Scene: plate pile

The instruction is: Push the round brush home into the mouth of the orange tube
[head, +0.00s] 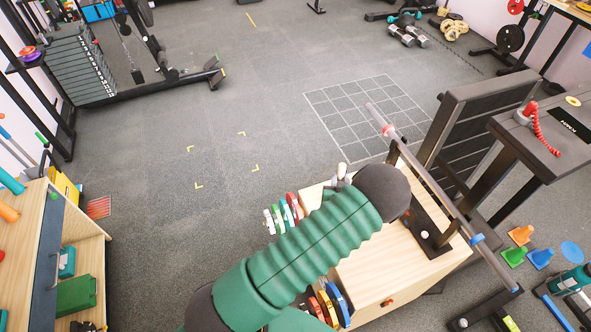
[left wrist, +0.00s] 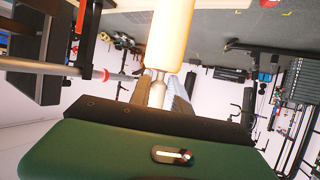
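My left gripper (left wrist: 162,82) is shut on a narrow whitish stem (left wrist: 157,92). A wider pale orange round body (left wrist: 171,35) extends from the stem to the top of the left wrist view. I take this to be the round brush; its far end is out of frame. In the head view my green left arm reaches over the wooden bench, and its wrist hides most of the hand; a small pale part (head: 342,174) shows beside it. An orange cylinder (head: 8,211), likely the orange tube, lies at the far left, cut by the frame. My right gripper is out of view.
A wooden shelf unit (head: 88,226) stands at left, with a teal cylinder (head: 10,182). The floor between is clear.

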